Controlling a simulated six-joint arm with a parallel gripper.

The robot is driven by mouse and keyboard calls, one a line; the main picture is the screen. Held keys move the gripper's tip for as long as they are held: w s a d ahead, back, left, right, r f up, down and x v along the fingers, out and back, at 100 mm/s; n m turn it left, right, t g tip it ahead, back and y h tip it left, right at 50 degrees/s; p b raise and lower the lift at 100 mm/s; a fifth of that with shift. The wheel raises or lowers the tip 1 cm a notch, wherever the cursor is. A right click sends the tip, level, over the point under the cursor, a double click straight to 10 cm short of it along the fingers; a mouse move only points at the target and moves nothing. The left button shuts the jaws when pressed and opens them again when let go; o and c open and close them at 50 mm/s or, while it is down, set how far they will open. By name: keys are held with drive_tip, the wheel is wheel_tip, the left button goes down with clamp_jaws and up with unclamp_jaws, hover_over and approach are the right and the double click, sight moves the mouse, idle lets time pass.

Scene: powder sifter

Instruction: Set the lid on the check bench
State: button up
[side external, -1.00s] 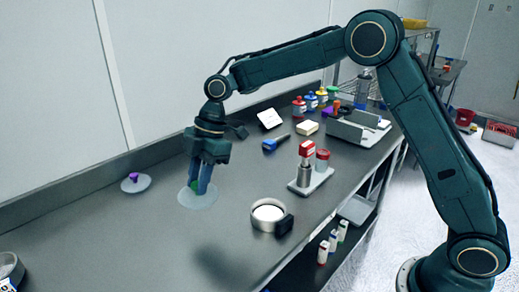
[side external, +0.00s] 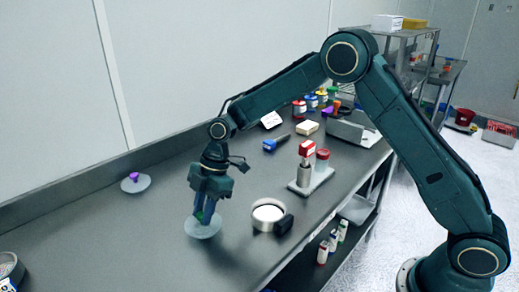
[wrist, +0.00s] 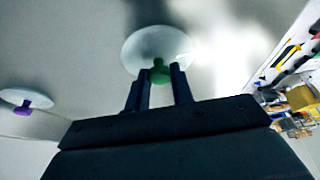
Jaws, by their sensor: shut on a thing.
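A pale translucent round lid with a green knob (side external: 203,228) is in the grasp of my gripper (side external: 203,214). In the wrist view the lid (wrist: 157,43) shows beyond the two fingers (wrist: 160,80), which are shut on its green knob. The lid hangs level at or a little above the grey bench (side external: 130,240); the exact gap cannot be told. A second pale lid with a purple knob (side external: 135,182) lies on the bench farther left, and it also shows at the left of the wrist view (wrist: 25,99). I cannot tell which bench area is the check bench.
A round metal sifter with a black handle (side external: 268,214) stands just right of the held lid. A small tray (side external: 318,184) with red-topped containers is behind it. A blue tool (side external: 276,143) lies farther back.

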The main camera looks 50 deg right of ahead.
drive_tip(key=shift+f, duration=0.5)
drive_tip(key=shift+f, duration=0.1)
drive_tip(key=o, duration=1)
drive_tip(key=shift+v, duration=6.15)
